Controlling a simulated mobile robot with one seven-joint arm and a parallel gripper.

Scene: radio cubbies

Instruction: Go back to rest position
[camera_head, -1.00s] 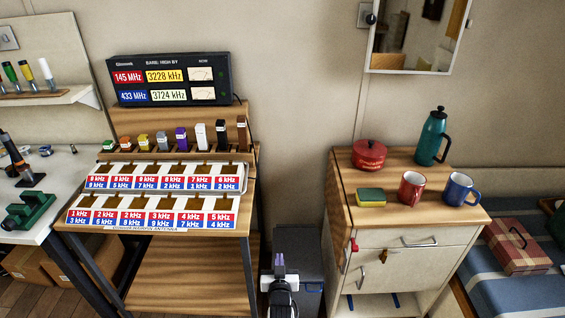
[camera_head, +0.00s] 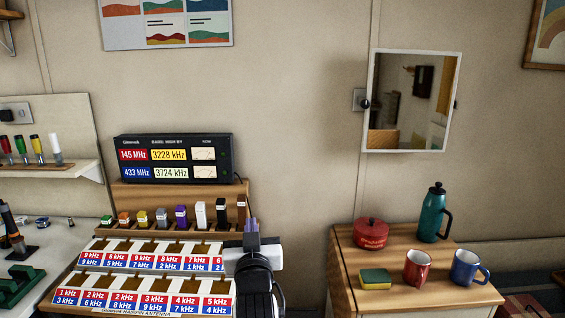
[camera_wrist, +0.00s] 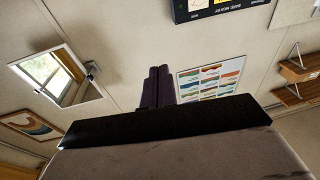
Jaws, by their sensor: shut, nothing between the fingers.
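My gripper (camera_head: 251,228) points upward in front of the right end of the radio desk in the head view. Its dark purple fingers are together and hold nothing. In the wrist view the closed fingers (camera_wrist: 158,86) stand against the bare wall. My arm hides part of the right end of the cubby rack (camera_head: 110,283).
A radio (camera_head: 175,158) stands on the desk shelf, with several small coloured blocks (camera_head: 162,217) below it. At right, a wooden-topped cabinet (camera_head: 345,262) holds a red pot (camera_head: 370,233), green flask (camera_head: 433,213), sponge (camera_head: 375,279), red mug (camera_head: 417,268) and blue mug (camera_head: 466,267).

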